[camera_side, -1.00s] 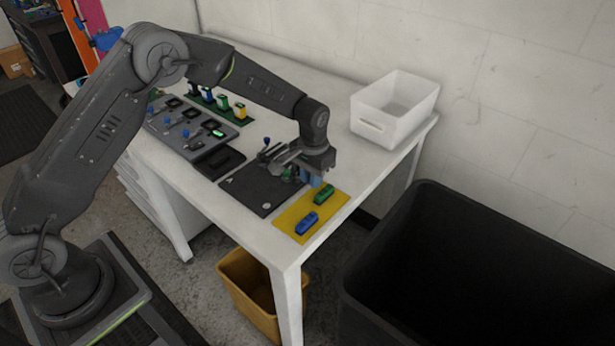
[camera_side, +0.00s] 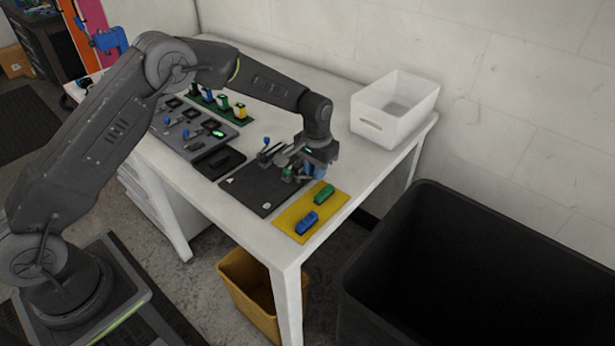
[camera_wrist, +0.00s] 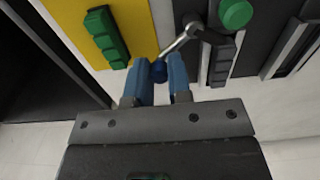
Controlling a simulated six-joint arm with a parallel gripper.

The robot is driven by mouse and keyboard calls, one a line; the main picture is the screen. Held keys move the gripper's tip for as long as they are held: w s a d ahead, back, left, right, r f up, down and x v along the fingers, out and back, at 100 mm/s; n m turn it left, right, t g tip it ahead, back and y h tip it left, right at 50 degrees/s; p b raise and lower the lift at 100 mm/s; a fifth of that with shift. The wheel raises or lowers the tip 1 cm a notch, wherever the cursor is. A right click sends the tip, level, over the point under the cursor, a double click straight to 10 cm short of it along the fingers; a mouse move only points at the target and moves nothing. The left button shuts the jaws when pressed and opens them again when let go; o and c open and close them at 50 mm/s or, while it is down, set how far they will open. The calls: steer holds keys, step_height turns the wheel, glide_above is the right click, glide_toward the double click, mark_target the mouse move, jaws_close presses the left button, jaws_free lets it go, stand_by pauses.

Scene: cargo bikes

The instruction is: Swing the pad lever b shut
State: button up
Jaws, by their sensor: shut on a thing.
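In the wrist view a lever with a metal rod (camera_wrist: 178,43) ends in a dark blue ball knob (camera_wrist: 158,72). My gripper's blue fingers (camera_wrist: 162,82) are closed around this knob. The rod runs up and right to a pivot beside a dark grey block (camera_wrist: 220,58). A green round knob (camera_wrist: 235,13) is just beyond it. In the side view my gripper (camera_side: 318,172) is low over the right end of the dark pad (camera_side: 258,195) and hides most of the lever there. I cannot read any letter marking the lever.
A yellow mat (camera_side: 291,224) carries a green block (camera_side: 323,195) and a blue block (camera_side: 307,222) near the table's right edge. A white bin (camera_side: 372,127) stands behind. A grey panel with blue-knobbed levers (camera_side: 190,142) is left. Bare tabletop lies behind the pad.

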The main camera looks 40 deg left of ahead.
steer(key=shift+a+f, duration=0.15)
steer(key=shift+w+a, duration=0.4)
steer(key=shift+a, duration=0.2)
steer(key=shift+w+a, duration=0.2)
steer(key=shift+a, duration=0.3)
steer(key=o, duration=0.7)
steer(key=shift+d, duration=0.1)
steer(key=shift+w, duration=0.1)
